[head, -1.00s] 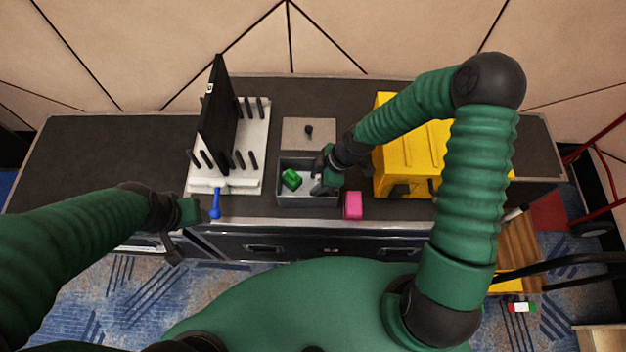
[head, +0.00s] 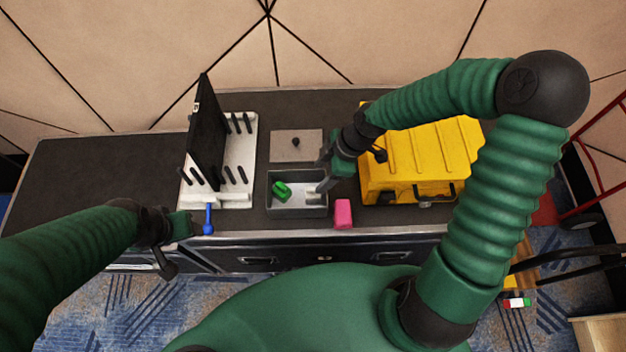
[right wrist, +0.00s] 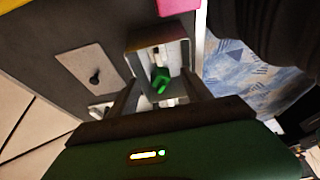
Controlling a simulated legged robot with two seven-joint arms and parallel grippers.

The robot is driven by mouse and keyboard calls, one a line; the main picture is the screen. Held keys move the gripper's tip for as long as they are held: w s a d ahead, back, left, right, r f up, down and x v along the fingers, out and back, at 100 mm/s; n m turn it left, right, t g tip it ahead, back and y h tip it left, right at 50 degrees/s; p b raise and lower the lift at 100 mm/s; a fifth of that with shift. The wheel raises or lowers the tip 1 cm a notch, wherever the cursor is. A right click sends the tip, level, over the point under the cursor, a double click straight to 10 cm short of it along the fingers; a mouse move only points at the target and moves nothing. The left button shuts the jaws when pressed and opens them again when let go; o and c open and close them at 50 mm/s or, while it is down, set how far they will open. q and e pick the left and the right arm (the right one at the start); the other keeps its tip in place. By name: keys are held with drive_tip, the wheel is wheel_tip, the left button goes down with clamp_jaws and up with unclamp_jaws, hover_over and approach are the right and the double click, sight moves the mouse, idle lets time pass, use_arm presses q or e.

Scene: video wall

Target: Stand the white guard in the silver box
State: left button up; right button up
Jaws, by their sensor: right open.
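The silver box (head: 297,209) is an open grey tray at the front of the bench. A green piece (head: 281,190) lies inside it, also seen in the right wrist view (right wrist: 160,78). A small white piece (right wrist: 158,54) shows beside the green one in the right wrist view; it may be the white guard, but its pose is unclear. My right gripper (head: 325,183) is open at the box's right end, with nothing visible between its fingers. My left gripper (head: 182,232) is at the bench's front edge, left of the box; its jaws are unclear.
A grey plate with a dark knob (head: 296,145) lies behind the box. A pink block (head: 343,214) and a yellow case (head: 420,160) are on the right. A white pegged base (head: 230,190) holds an upright black panel (head: 206,135); a blue piece (head: 208,219) is in front.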

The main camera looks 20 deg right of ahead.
drive_tip(key=s+d+r+m+t+h, duration=0.1)
drive_tip(key=s+d+r+m+h, duration=0.2)
drive_tip(key=s+r+m, duration=0.4)
drive_tip(key=s+m+h, duration=0.1)
drive_tip(key=m, duration=0.6)
drive_tip(key=shift+d+r+m, duration=0.25)
drive_tip(key=shift+d+m, duration=0.1)
drive_tip(key=shift+m, duration=0.05)
drive_tip(key=shift+s+a, duration=0.2)
